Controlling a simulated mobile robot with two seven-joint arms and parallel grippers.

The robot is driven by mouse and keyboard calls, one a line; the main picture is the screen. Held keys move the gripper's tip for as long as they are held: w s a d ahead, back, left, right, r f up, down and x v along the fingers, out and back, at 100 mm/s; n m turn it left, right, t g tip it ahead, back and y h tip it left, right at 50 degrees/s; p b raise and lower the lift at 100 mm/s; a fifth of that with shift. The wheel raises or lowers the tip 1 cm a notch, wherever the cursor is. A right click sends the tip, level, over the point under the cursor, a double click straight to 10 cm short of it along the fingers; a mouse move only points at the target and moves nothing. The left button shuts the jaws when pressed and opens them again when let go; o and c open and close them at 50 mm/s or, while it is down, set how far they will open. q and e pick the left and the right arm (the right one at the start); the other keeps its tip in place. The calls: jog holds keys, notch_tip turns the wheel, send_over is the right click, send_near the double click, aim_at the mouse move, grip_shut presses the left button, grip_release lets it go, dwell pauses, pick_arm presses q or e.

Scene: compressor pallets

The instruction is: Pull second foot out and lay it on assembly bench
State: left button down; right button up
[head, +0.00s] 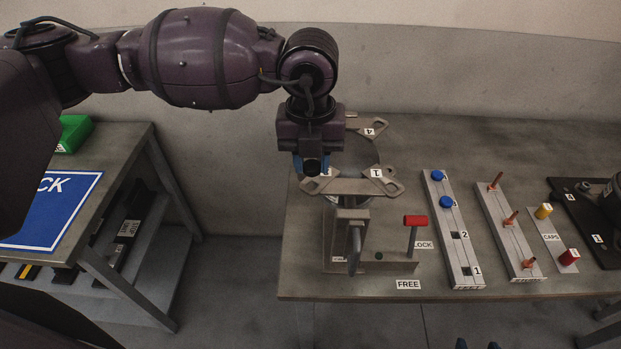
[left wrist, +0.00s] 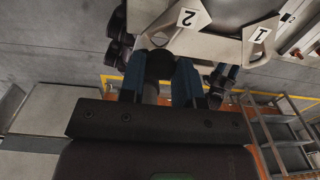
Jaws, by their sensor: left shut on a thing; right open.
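My left gripper (head: 312,166) is at the near-left corner of the metal plate (head: 345,186), on the stand above the assembly bench (head: 430,140). In the left wrist view its blue fingers are shut on a dark round foot (left wrist: 160,65), just by the plate corner labelled 2 (left wrist: 188,18). I cannot tell whether the foot still touches the plate. The foot is hidden in the head view. My right gripper (head: 477,345) shows only two blue fingertips, apart and empty, at the bottom edge, in front of the bench.
A clamp with a red handle (head: 415,221) stands beside the plate, near the FREE label (head: 408,285). A numbered rail (head: 467,276) holds two blue pieces; a rail with copper pins (head: 526,275) and several caps are to its right. A dark compressor (head: 612,200) stands far right.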

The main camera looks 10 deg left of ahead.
pick_arm(q)
jog(key=shift+r+p, duration=0.5)
jog(key=shift+r, duration=0.7)
pick_arm(e)
jog(key=shift+w+r, duration=0.3)
jog(key=shift+r, duration=0.25)
jog(key=shift+w+r, duration=0.3)
jog(key=shift+r, duration=0.2)
jog(key=shift+s, duration=0.15)
